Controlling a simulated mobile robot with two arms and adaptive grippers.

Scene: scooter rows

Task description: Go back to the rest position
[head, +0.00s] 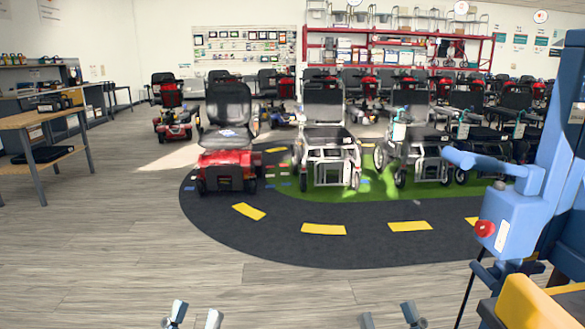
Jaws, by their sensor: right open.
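My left gripper (194,316) shows at the bottom edge of the head view, left of centre. Its two fingertips stand apart with bare floor between them. My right gripper (389,316) shows at the bottom edge, right of centre. Its fingertips are also apart, and I see nothing between them. Only the tips of both grippers are in view; the arms behind them are out of the picture. The two grippers are apart from each other, with wood-look floor (290,295) behind them.
A blue machine (515,215) with a red button and yellow parts stands close at the right. A red scooter (226,165) and wheelchairs (326,150) stand ahead on a dark and green mat (270,245). A wooden workbench (40,118) is at the left. The front left floor is clear.

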